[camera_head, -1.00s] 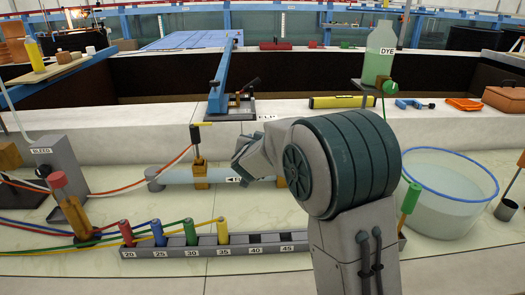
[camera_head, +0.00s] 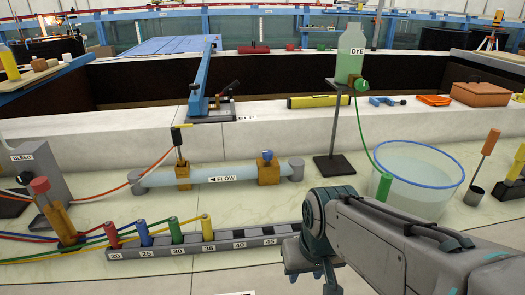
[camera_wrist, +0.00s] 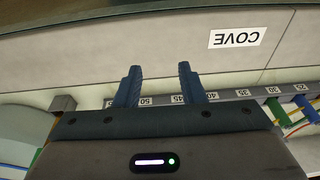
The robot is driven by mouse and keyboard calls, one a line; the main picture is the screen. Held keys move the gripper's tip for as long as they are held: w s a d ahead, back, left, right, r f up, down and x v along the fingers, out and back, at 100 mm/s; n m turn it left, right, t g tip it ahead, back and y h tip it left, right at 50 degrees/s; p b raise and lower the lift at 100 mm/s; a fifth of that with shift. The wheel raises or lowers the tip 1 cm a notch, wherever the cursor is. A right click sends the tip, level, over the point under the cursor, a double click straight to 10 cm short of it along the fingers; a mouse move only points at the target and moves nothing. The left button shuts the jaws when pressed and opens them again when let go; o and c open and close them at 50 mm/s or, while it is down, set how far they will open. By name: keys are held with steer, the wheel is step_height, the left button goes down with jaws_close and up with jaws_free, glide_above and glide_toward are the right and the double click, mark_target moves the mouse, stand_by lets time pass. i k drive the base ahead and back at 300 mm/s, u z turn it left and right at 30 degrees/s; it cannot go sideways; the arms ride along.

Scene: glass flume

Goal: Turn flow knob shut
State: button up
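The clear flow pipe (camera_head: 218,174), labelled FLOW with an arrow pointing left, lies along the pale bench in the head view. In the wrist view my gripper (camera_wrist: 160,84) is open, with nothing between the fingers. The knob is not in the wrist view.
The grey numbered rack (camera_head: 188,246) holds several coloured plugs, with hoses at left. A water tub (camera_head: 418,185) and a stand with the dye bottle (camera_head: 350,55) are at right. A BLEED box (camera_head: 35,170) stands at left. A COVE label (camera_wrist: 238,38) shows in the wrist view.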

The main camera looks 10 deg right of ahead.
mark_target(267, 155)
steer(key=k, duration=0.35)
steer(key=u, duration=1.35)
steer(key=k, duration=0.85)
steer(key=z, duration=1.35)
steer(key=i, duration=1)
steer(key=u, duration=0.05)
